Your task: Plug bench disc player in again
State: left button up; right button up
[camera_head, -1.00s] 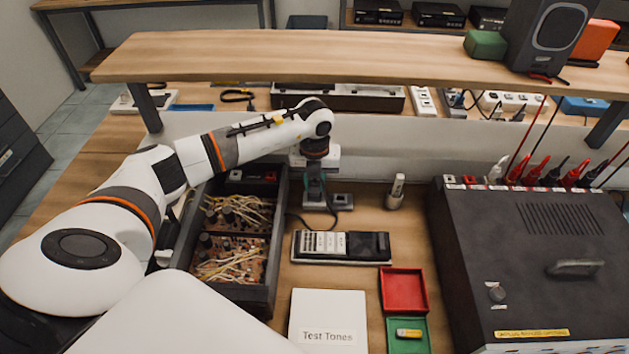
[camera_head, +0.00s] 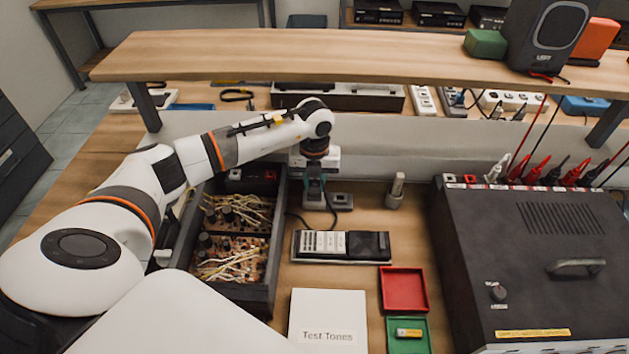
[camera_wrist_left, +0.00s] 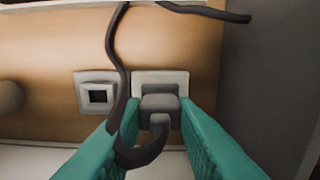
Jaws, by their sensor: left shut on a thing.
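My left gripper (camera_head: 314,190) points down at the back of the bench. In the left wrist view its teal fingers (camera_wrist_left: 160,128) are shut on a grey plug (camera_wrist_left: 160,103) with a dark cable (camera_wrist_left: 117,90). The plug is in front of a pale socket plate (camera_wrist_left: 178,80); I cannot tell whether it is seated. A second socket (camera_wrist_left: 97,97) beside it is empty; it also shows in the head view (camera_head: 342,201). A flat silver and black device (camera_head: 340,245), possibly the disc player, lies just in front. My right gripper is not in view.
An open box of wired boards (camera_head: 233,235) is left of the gripper. A small grey post (camera_head: 395,192) and a large black case (camera_head: 540,265) are to the right. A white Test Tones case (camera_head: 327,318) and red tray (camera_head: 403,289) lie nearer. A shelf (camera_head: 300,55) spans the back.

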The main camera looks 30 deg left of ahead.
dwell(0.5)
pick_arm(q)
jog(key=o, duration=1)
notch_tip(320, 180, up, 17)
jog(key=shift+f+p, duration=0.1)
jog(key=shift+p, duration=0.8)
dwell(0.5)
